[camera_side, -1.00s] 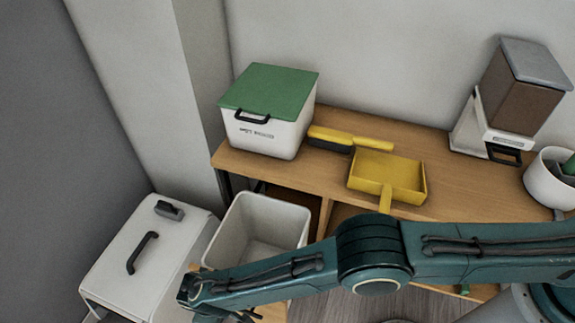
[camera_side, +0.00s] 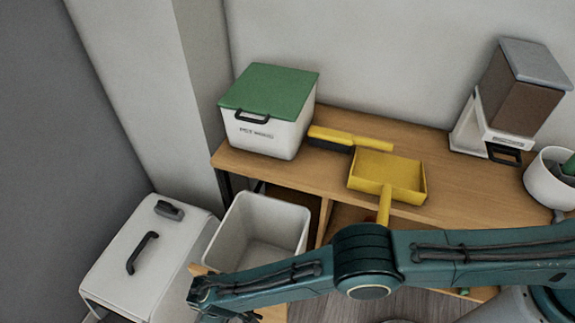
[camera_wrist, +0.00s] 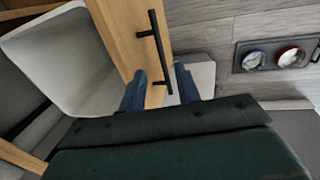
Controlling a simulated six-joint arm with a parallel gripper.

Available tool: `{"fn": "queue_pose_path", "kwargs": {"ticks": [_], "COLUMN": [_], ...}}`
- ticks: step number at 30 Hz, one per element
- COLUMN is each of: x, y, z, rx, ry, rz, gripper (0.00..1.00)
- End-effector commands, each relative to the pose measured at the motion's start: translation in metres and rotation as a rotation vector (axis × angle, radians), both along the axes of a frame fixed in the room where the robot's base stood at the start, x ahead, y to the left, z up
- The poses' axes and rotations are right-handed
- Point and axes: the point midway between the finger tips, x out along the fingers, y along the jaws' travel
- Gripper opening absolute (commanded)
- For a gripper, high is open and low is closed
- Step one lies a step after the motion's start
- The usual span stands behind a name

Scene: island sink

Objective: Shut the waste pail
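The waste pail (camera_side: 262,222) is a white, open-topped bin in a pulled-out unit below the wooden counter, at lower left centre in the side view. It also shows in the wrist view (camera_wrist: 62,58). The unit's wooden front panel (camera_wrist: 122,30) carries a black bar handle (camera_wrist: 156,45). My gripper (camera_wrist: 160,88) is open, its two blue fingers apart with the panel's edge and handle end between them. I cannot tell whether they touch it. In the side view my gripper (camera_side: 205,312) is at the bottom edge, partly cut off, and my arm hides part of the pail's front.
A white box with a handle (camera_side: 140,250) stands left of the pail. On the counter (camera_side: 455,200) are a green-lidded bin (camera_side: 270,110), a yellow brush (camera_side: 350,139), a yellow dustpan (camera_side: 388,175), a brown dispenser (camera_side: 515,90) and a white pot (camera_side: 550,180).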

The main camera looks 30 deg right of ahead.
Motion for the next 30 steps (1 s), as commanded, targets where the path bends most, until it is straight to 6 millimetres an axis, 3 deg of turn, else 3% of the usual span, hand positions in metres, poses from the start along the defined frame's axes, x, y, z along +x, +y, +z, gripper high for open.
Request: {"fn": "queue_pose_path", "kwargs": {"ticks": [15, 30], "x": [0.007, 0.012], "y": [-0.009, -0.012], "z": [-0.056, -0.083], "rx": [-0.001, 0.000], "ry": [0.002, 0.000], "rz": [0.000, 0.000], "gripper": [0.33, 0.33]}}
